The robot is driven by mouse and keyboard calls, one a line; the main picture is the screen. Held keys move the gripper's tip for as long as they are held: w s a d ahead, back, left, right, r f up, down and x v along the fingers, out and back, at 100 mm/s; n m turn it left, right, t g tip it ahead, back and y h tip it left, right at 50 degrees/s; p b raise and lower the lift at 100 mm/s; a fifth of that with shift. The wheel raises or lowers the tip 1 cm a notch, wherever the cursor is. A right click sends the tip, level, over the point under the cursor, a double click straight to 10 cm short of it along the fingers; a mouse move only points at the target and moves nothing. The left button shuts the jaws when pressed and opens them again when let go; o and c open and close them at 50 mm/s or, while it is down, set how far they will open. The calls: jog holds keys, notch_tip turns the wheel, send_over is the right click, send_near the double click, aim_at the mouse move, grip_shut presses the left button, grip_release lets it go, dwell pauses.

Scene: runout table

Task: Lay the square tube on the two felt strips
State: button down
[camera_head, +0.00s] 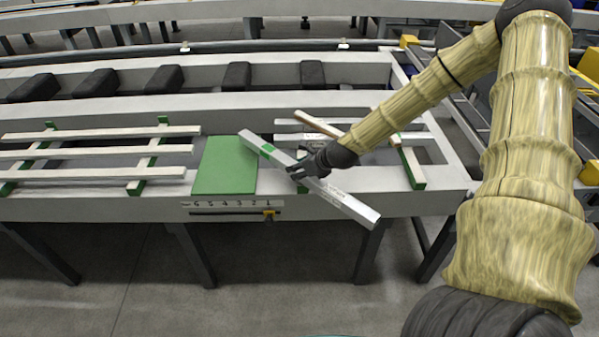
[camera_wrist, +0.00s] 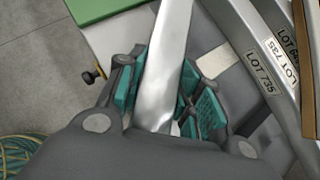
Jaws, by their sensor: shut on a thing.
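The square tube (camera_head: 345,198) is a long silver bar with a green band near its far left end. My gripper (camera_head: 306,168) is shut on it near its middle. The tube lies aslant, its near right end past the table's front edge; its height is hard to tell. In the wrist view the tube (camera_wrist: 166,60) runs between the teal finger pads of my gripper (camera_wrist: 165,90). Green strips show at the right, one (camera_head: 414,172) clearly; the other is mostly hidden by my gripper and the tube. Two more green strips (camera_head: 150,160) (camera_head: 36,155) lie at the left under pale bars.
Three pale bars (camera_head: 90,153) lie across the left strips. A green mat (camera_head: 222,168) lies between the two groups. Other bars, some labelled LOT 735 (camera_wrist: 262,80), lie at the right, one slanting (camera_head: 318,123). A numbered scale (camera_head: 232,205) is on the front edge.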

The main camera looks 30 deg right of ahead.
jog(key=shift+r, duration=0.15)
jog(key=shift+r+b, duration=0.6)
jog(key=shift+r, duration=4.3)
